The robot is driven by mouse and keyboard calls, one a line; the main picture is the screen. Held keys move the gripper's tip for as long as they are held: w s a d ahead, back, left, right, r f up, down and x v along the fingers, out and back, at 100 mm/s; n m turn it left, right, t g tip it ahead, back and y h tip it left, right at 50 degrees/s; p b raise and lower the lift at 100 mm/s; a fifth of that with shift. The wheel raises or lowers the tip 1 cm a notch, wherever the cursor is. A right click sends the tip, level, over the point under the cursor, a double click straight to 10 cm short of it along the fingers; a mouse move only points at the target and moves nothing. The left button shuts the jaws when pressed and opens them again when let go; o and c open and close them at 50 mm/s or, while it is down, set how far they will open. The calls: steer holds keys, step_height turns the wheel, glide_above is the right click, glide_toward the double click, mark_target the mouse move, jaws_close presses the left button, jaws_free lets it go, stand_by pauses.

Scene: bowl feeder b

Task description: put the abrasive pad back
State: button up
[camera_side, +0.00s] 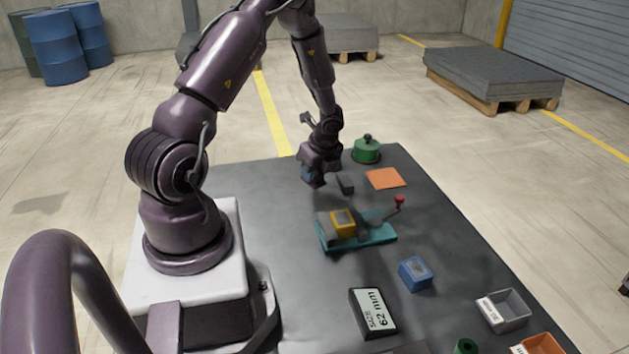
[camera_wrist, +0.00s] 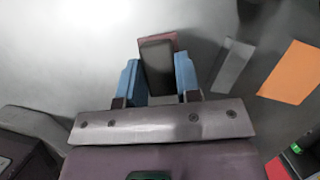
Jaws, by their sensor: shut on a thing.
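The abrasive pad, a dark grey block with a maroon edge (camera_wrist: 157,60), is between the two blue fingers of my gripper (camera_wrist: 158,80) in the wrist view. My gripper is shut on it. In the side view my gripper (camera_side: 313,182) points down low over the far part of the dark table, left of a small dark grey block (camera_side: 345,185). The pad is hard to make out there. I cannot tell whether it touches the table.
An orange square (camera_side: 386,178) lies to the right; a green lidded pot (camera_side: 367,150) stands behind it. Nearer are a teal fixture (camera_side: 380,235) with a yellow part and red-knobbed lever, a blue box (camera_side: 415,273), a labelled block (camera_side: 372,312) and a grey bin (camera_side: 503,310).

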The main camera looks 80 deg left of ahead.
mark_target(317, 173)
steer(key=shift+f, duration=1.65)
steer(key=shift+f, duration=0.1)
steer(key=o, duration=0.9)
